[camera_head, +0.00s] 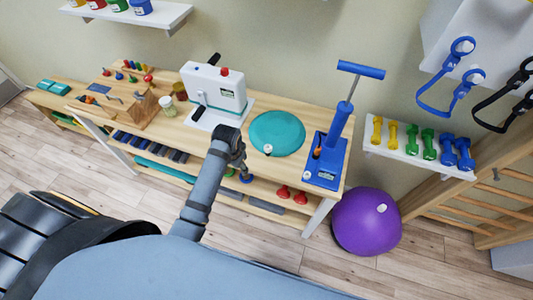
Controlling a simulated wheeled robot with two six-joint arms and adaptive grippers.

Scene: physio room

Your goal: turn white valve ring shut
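A small white round fitting (268,149), which looks like a valve, sits at the front edge of the round teal cushion (282,130) on the wooden bench. Whether it is open or shut is too small to tell. Another small white piece is on the blue pump's base (307,176), and a white plug (381,208) is on the purple ball. My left gripper (241,168) hangs at the bench's front edge, left of the cushion and apart from it. Its fingers are dark and small, so its opening is unclear. My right gripper is out of view.
The blue pump (328,150) stands right of the cushion. A white machine (214,92) stands behind my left arm. The purple ball (366,222) lies on the floor at the right. Dumbbells (428,143) sit on a wall shelf. Bench space between gripper and cushion is narrow but clear.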

